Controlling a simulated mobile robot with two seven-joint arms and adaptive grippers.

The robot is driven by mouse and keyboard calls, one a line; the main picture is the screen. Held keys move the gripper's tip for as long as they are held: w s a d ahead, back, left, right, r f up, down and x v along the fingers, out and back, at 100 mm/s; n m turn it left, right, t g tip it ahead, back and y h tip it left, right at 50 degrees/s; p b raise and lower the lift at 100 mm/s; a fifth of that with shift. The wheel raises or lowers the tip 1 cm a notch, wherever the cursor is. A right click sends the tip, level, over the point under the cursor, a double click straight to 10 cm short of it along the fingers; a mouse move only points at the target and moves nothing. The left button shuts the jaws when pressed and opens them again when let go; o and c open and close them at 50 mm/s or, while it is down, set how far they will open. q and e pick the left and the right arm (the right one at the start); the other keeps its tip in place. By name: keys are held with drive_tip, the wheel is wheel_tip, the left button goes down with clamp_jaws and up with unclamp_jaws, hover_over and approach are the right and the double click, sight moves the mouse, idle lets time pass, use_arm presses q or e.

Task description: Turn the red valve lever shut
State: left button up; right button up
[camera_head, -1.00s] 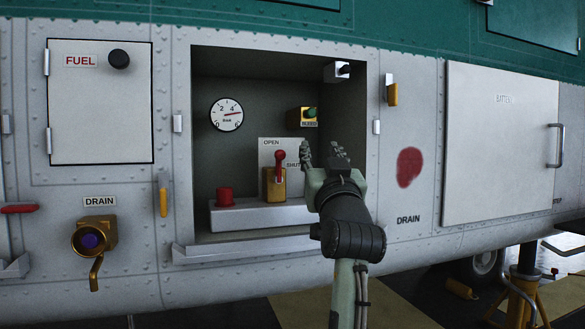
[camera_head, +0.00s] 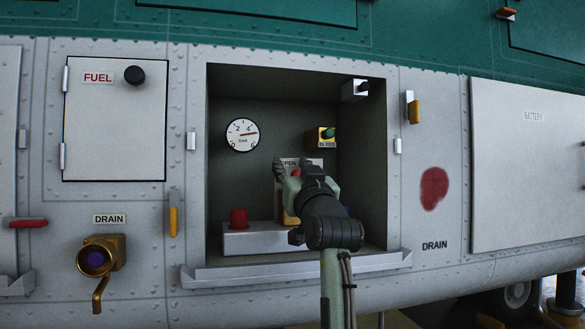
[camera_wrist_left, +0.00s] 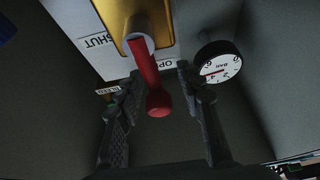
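The red valve lever (camera_wrist_left: 152,70) shows clearly in the left wrist view, rising from a brass valve body (camera_wrist_left: 118,14) between the SHUT and OPEN lettering on a white plate (camera_wrist_left: 85,42). In the head view only a bit of red lever (camera_head: 296,173) shows below the OPEN label; my gripper hides most of the valve and the SHUT lettering. My left gripper (camera_head: 297,168) is inside the recess at the lever. In the wrist view its fingers (camera_wrist_left: 160,76) are open, one on each side of the lever, with gaps showing. My right gripper is not in view.
The recess has side walls and a front lip (camera_head: 300,268). A pressure gauge (camera_head: 242,134) is on its back wall, with a BLEED fitting (camera_head: 325,137) to the right. A red cap (camera_head: 238,217) stands on the grey ledge (camera_head: 250,241), left of the valve.

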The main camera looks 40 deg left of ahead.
use_arm(q)
clamp_jaws()
idle(0.3)
